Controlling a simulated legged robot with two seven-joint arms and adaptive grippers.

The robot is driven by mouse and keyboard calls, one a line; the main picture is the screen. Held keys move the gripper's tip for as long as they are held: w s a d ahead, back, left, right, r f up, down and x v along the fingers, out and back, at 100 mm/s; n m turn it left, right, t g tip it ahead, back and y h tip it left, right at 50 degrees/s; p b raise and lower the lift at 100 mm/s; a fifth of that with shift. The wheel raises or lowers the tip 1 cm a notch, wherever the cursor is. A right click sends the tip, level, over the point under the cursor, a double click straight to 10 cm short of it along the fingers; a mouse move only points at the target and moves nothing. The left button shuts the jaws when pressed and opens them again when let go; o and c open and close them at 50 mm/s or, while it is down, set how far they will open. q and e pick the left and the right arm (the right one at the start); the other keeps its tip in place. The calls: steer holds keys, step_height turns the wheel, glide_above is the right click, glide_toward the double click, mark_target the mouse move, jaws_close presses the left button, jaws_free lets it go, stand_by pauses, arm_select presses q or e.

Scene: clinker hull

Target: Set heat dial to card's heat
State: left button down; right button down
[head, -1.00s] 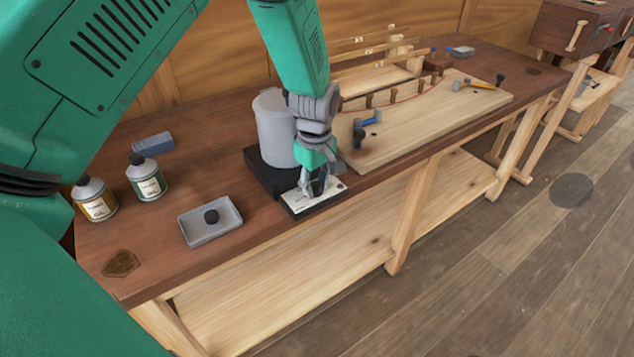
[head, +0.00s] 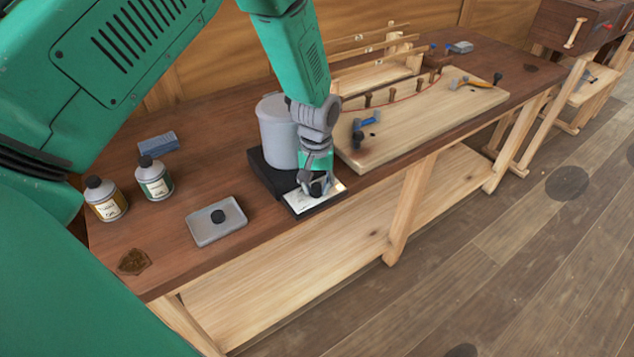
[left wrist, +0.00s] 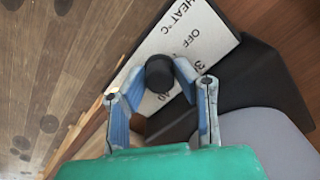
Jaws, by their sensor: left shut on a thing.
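The heater (head: 262,172) is a black base with a grey pot (head: 278,130) on it. Its white front panel (head: 300,203) reads "HEAT °C", "OFF" and a partly covered number in the left wrist view (left wrist: 188,35). The black round heat dial (left wrist: 160,72) sits on this panel. My left gripper (left wrist: 160,78) is shut on the dial, with a blue-grey finger on either side of it. In the head view my left gripper (head: 318,188) hides the dial. The fingers cover part of the scale, so the setting cannot be read. I cannot make out a card.
Two bottles (head: 105,198) (head: 154,180), a blue block (head: 158,142) and a grey tray (head: 216,228) with a black knob-like piece stand left on the bench (head: 170,265). A wooden board (head: 430,125) with pegs and tools lies right of the pot. The bench's front edge is close.

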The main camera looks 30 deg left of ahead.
mark_target(317, 183)
arm_select(q)
steer(key=shift+w+r+m, duration=0.1)
steer(key=shift+w+m, duration=0.15)
steer(key=shift+m, duration=0.35)
steer(key=c, duration=1.3)
jaws_free()
steer(key=shift+a, duration=0.1)
steer(key=shift+r, duration=0.3)
step_height(317, 183, up, 11)
steer(key=shift+w, duration=0.1)
